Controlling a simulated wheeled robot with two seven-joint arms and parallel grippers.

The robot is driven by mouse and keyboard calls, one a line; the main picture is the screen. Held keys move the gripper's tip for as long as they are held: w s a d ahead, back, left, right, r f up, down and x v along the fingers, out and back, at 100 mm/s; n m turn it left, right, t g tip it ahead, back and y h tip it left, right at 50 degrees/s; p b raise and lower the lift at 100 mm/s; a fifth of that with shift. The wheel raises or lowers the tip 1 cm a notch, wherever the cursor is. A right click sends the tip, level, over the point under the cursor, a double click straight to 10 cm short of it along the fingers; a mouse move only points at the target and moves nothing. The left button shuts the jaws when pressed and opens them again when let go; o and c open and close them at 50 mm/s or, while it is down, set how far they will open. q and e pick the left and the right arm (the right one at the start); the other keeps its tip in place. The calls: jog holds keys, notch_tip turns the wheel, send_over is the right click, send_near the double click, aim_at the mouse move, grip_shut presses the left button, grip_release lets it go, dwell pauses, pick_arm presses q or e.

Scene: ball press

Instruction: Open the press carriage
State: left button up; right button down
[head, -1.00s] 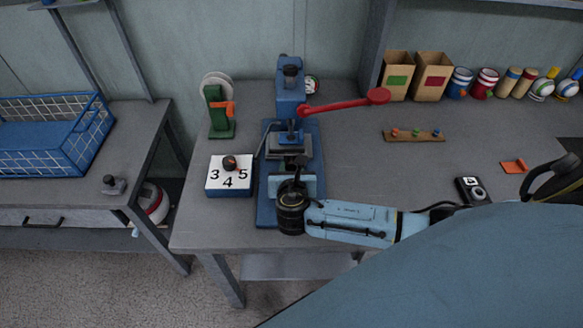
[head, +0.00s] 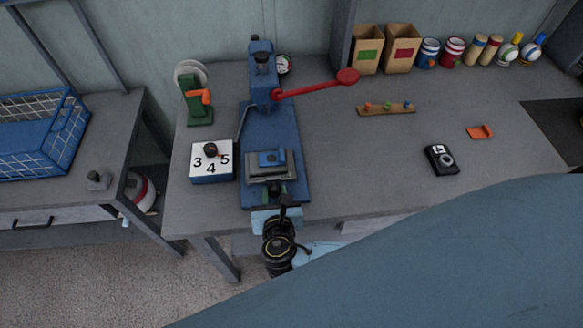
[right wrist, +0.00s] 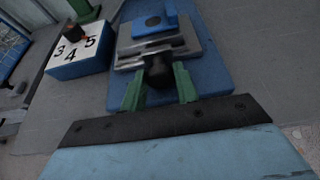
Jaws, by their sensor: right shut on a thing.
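The blue ball press (head: 261,75) stands on the table with a red lever (head: 320,85) reaching right. Its carriage (head: 271,165), a grey plate block with a blue piece on top, sits near the front end of the blue base (head: 268,122), clear of the press head. It also shows in the right wrist view (right wrist: 160,47). My right gripper (head: 276,188) is at the carriage's front. In the right wrist view its green fingers (right wrist: 159,82) are shut on the carriage's black knob (right wrist: 158,70). My left gripper is not in view.
A white-topped number block (head: 211,163) stands close left of the base, with a green stand (head: 197,103) behind it. A black device (head: 441,159) and an orange piece (head: 480,132) lie to the right. The table between press and device is clear.

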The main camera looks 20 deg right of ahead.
jog(key=shift+s, duration=0.25)
jog(key=shift+f, duration=0.1)
jog(key=shift+a, duration=0.1)
jog(key=c, duration=1.1)
grip_release()
jog(key=p+v, duration=0.1)
jog(key=v, duration=1.2)
jog(key=shift+s, duration=0.15)
